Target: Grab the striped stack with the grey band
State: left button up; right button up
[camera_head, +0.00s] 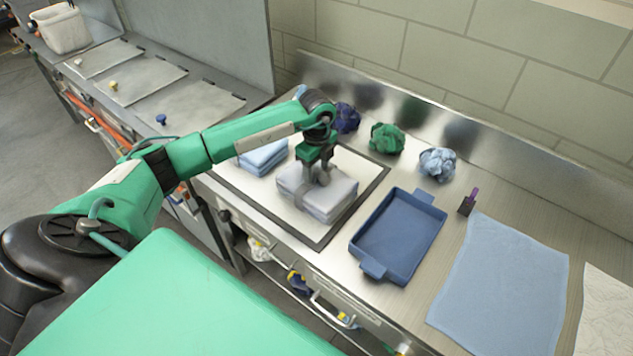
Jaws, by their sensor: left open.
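A folded cloth stack (335,202) in pale grey-lavender lies on a dark-framed panel on the counter. A grey band (301,197) runs around it; its stripes are too fine to make out. My left gripper (314,176) is open, pointing down at the top of this stack, with its fingers over or at the stack's upper layers. I cannot tell whether the fingers touch the cloth, and the gripper hides part of its top and back. My right gripper is not in view.
A light-blue folded stack (262,158) lies to the left, partly behind my arm. A blue tray (401,238) stands to the right. Crumpled navy (346,118), green (387,138) and light-blue (437,163) cloths lie along the back. A flat blue cloth (505,285) covers the right counter.

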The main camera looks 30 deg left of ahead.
pick_arm(q)
jog(key=shift+f, duration=0.1)
grip_shut()
dwell(1.3)
